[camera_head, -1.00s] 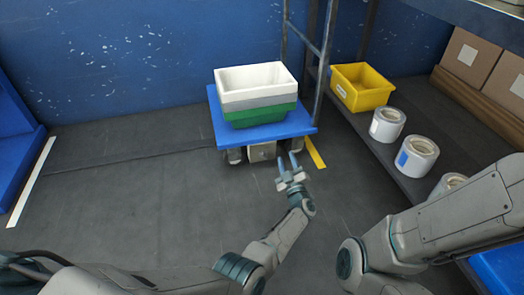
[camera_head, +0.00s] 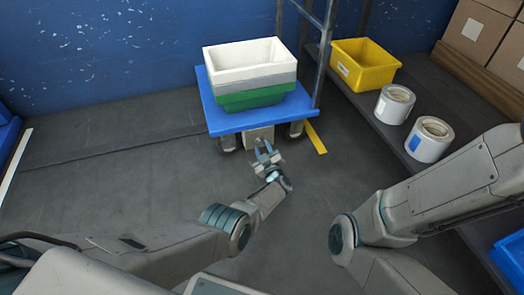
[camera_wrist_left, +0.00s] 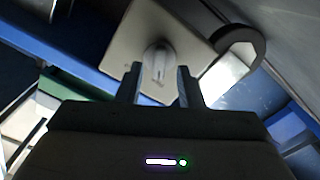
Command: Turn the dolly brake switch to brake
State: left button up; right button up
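In the left wrist view, the plate (camera_wrist_left: 185,28) carries a pale rounded switch knob (camera_wrist_left: 158,62). My left gripper (camera_head: 264,150) is just in front of the plate. In the left wrist view, its two fingers (camera_wrist_left: 160,85) are apart, one on each side of the knob as seen from the camera. I cannot tell whether they touch it. My right gripper is out of view; only its arm shows.
A shelf on the right holds a yellow bin (camera_head: 364,66) and white rolls (camera_head: 395,104). A yellow floor strip (camera_head: 316,139) lies by the dolly. The floor to the left is clear.

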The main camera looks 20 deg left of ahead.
pick_arm(q)
jog(key=shift+w+a, duration=0.4)
jog(key=shift+w, duration=0.15)
grip_shut()
jog(key=shift+m, duration=0.4)
jog(key=m, duration=0.5)
jog(key=shift+w+d+r+m, duration=0.1)
jog(key=shift+m, duration=0.2)
jog(key=m, duration=0.5)
jog(key=shift+d, duration=0.15)
jog(key=shift+m, duration=0.4)
